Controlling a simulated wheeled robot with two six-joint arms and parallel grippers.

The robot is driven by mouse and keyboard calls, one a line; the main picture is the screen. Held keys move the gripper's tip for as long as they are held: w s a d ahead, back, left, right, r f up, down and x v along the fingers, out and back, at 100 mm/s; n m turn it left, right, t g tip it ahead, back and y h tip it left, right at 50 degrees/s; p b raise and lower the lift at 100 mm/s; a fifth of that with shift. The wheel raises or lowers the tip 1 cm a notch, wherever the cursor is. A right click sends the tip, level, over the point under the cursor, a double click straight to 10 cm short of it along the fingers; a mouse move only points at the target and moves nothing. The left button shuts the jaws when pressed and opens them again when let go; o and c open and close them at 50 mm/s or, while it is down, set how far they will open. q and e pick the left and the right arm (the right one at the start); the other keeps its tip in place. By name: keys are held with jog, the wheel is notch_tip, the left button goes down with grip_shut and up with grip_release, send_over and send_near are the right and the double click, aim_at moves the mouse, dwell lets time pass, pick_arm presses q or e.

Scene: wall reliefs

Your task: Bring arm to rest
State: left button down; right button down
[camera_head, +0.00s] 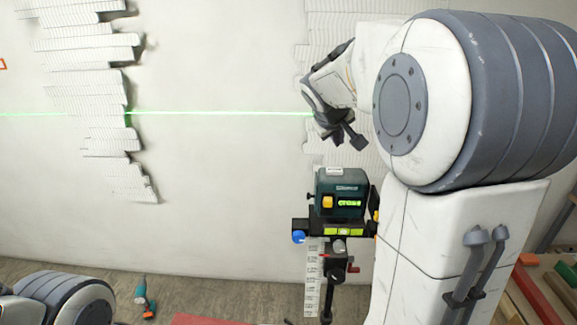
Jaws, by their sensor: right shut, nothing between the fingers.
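My right arm reaches in from the right, large and close in the head view. Its dark gripper (342,136) hangs in front of the wall, pointing down, just above a dark teal laser level (340,183). The gripper is shut and holds nothing. A gap shows between it and the top of the level. Part of my left arm shows at the bottom left corner; its gripper is out of view.
The laser level stands on a tripod (337,262) and throws a green line (220,113) across the white wall (220,180). Jagged relief panels (100,60) hang on the wall. A teal and orange tool (145,297) is on the floor (215,290). Coloured bars (540,290) lie at the lower right.

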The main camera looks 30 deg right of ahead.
jog(key=shift+a, duration=0.1)
jog(key=s+a+f+n+g+y+b, duration=0.1)
jog(key=s+a+f+y, duration=0.1)
jog(key=a+f, duration=0.5)
jog(key=s+a+f+n+y+b, duration=0.1)
jog(key=s+a+f+n+y, duration=0.15)
jog(key=a, duration=0.75)
jog(key=s+a+f+n+g+y+b, duration=0.1)
jog(key=s+a+f+b, duration=0.2)
jog(key=a, duration=0.6)
jog(key=s+a+f+n+g, duration=0.1)
jog(key=s+a+f, duration=0.2)
jog(key=s, duration=0.3)
jog(key=s+a+f+n+g+y, duration=0.1)
jog(key=s+a+f, duration=0.3)
jog(key=s, duration=0.3)
jog(key=s+a+f+n+g+y+b, duration=0.1)
jog(key=s+a+f+g, duration=0.1)
jog(key=s, duration=0.4)
jog(key=shift+s+a+f+n, duration=0.15)
jog(key=shift+a+f+n, duration=0.2)
jog(key=shift+a+f, duration=0.6)
jog(key=shift+a+r+y, duration=0.1)
jog(key=shift+r+y, duration=0.05)
jog(key=shift+y, duration=0.1)
